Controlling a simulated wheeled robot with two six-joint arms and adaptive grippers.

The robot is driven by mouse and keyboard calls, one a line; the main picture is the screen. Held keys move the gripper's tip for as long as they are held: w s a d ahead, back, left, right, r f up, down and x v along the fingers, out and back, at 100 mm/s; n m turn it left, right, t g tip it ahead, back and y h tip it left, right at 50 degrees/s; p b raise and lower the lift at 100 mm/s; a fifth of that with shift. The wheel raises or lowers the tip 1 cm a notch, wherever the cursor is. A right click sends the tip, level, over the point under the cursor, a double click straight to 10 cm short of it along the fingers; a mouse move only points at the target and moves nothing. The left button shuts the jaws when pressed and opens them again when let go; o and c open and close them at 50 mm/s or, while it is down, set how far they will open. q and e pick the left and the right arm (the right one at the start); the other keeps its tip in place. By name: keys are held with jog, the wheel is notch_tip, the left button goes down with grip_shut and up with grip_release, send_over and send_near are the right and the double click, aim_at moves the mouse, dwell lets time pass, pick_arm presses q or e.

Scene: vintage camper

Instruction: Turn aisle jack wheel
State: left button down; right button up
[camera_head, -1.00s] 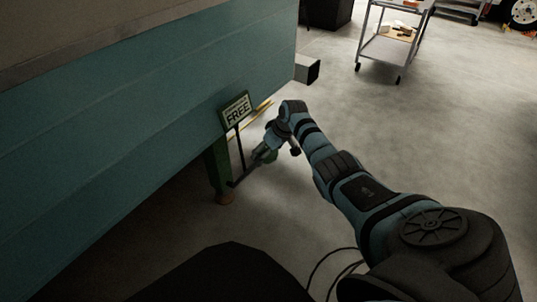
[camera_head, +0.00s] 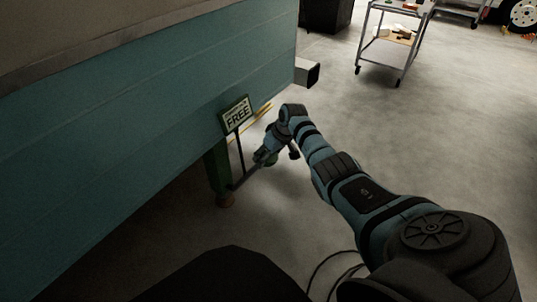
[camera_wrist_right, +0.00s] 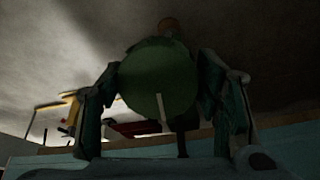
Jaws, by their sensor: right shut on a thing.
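The green jack leg (camera_head: 217,172) stands under the lower edge of the teal camper wall, with a brownish foot on the floor. A thin dark rod reaches from the leg toward my right gripper (camera_head: 261,158). In the right wrist view, the round green jack wheel (camera_wrist_right: 150,82) sits between the two fingers of my right gripper, which is shut on it. A pale stripe shows on the wheel's face. In the head view the gripper and wrist mostly hide the wheel. My left gripper is out of view.
A sign reading "FREE" (camera_head: 237,115) stands on a dark post beside the leg. The teal camper wall (camera_head: 130,120) fills the left. A square metal tube (camera_head: 308,73) juts from its end. A wheeled cart (camera_head: 390,45) stands at the back. Open concrete floor lies to the right.

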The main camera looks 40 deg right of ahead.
jog(key=shift+r+m+p, duration=0.1)
jog(key=shift+m+p, duration=0.35)
jog(key=shift+m, duration=0.45)
jog(key=shift+m+y, duration=0.3)
jog(key=shift+m, duration=0.8)
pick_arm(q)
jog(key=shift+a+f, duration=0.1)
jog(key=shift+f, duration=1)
pick_arm(e)
jog(key=shift+m, duration=1.5)
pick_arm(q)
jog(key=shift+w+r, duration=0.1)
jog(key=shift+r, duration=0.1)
pick_arm(e)
jog(key=o, duration=1.2)
jog(key=shift+c, duration=0.2)
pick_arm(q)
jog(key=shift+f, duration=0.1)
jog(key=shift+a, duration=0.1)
